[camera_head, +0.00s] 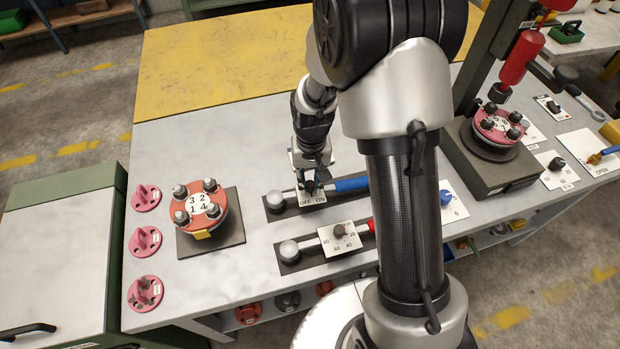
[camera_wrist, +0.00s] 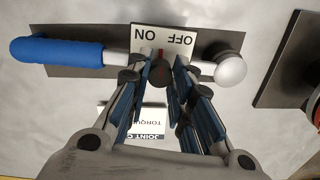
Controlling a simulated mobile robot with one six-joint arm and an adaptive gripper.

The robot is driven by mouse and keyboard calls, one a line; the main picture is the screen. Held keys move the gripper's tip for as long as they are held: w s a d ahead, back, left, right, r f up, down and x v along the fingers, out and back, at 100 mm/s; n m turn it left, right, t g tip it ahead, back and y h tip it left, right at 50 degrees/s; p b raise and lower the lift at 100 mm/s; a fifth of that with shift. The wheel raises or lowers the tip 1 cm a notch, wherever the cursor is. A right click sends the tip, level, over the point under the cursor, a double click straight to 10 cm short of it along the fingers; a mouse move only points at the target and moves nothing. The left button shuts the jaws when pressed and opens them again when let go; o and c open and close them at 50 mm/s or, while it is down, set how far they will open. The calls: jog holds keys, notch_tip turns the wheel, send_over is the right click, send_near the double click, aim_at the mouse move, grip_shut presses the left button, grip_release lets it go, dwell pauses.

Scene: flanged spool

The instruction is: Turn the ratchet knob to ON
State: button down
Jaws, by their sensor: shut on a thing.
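The ratchet (camera_head: 350,184) lies on a dark plate on the grey bench, with a blue handle and a silver round head. It also shows in the wrist view, with its blue handle (camera_wrist: 60,50) at left and its head (camera_wrist: 230,68) at right. Its white OFF/ON label (camera_wrist: 165,38) reads upside down there. The dark ratchet knob (camera_wrist: 157,69) stands by the label, with a red mark between the two words. My gripper (camera_head: 309,186) is over the knob, its fingers shut on it. In the head view the gripper largely hides the knob.
A second wrench with a numbered dial (camera_head: 340,238) lies just in front. The orange flanged spool (camera_head: 221,218) stands at left beside several pink knobs (camera_head: 145,241). A press base (camera_head: 490,172) with a pink flange stands at right. My arm covers the bench's middle right.

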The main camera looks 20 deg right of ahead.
aim_at(311, 183)
jog(key=n, duration=0.6)
jog(key=shift+p, duration=0.3)
dwell(0.4)
jog(key=c, duration=1.4)
grip_release()
notch_tip(311, 183, up, 12)
jog(key=shift+d, duration=0.1)
